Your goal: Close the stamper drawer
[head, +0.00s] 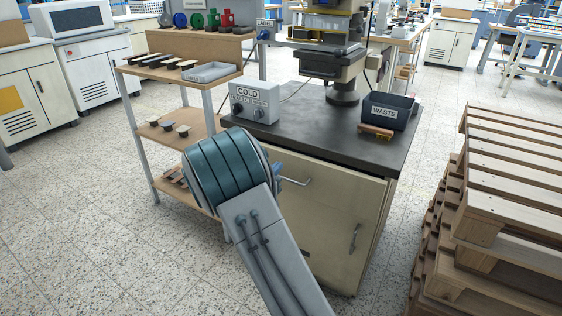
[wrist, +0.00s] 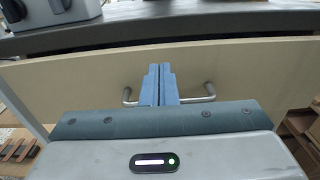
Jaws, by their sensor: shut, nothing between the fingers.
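The stamper drawer (wrist: 230,65) has a beige front and fills much of the wrist view, just below the dark worktop. Its metal bar handle (wrist: 208,92) shows on both sides of my fingers; the middle is hidden behind them. In the head view the handle (head: 296,182) sticks out beside my wrist, which hides the left part of the drawer front. A dark strip shows between worktop and drawer front; how far out the drawer stands I cannot tell. My gripper (wrist: 160,68) is shut and empty, its blue fingers pointing at the drawer front. Whether they touch it I cannot tell.
The stamping press (head: 343,65) stands on the worktop, with a control box (head: 254,101) and a dark waste bin (head: 390,111). A cabinet door (head: 330,235) is below the drawer. Stacked pallets (head: 505,205) stand on the right, a wooden shelf (head: 165,130) on the left.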

